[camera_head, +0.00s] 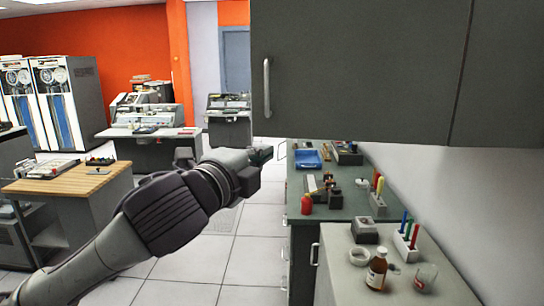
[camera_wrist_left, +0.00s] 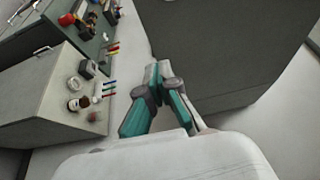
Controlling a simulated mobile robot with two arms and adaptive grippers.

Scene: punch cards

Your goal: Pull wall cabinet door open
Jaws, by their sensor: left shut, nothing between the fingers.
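The wall cabinet (camera_head: 360,75) is dark grey and fills the upper right of the head view, with its door closed. A light vertical bar handle (camera_head: 266,88) sits near the door's left edge. My left gripper (camera_head: 272,152) is just below the cabinet's lower left corner, under the handle and apart from it. In the left wrist view its fingertips (camera_wrist_left: 158,72) are together and hold nothing. The dark cabinet also shows there (camera_wrist_left: 220,45), behind and to the right of the fingers; the handle is not visible in that view. My right gripper is in neither view.
Below the cabinet, a counter (camera_head: 340,203) holds a blue tray (camera_head: 308,159) and small tools. A nearer grey top (camera_head: 345,285) carries a brown bottle (camera_head: 377,268) and a glass (camera_head: 425,277). A wooden-topped table (camera_head: 65,182) stands left. Tiled floor is clear between.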

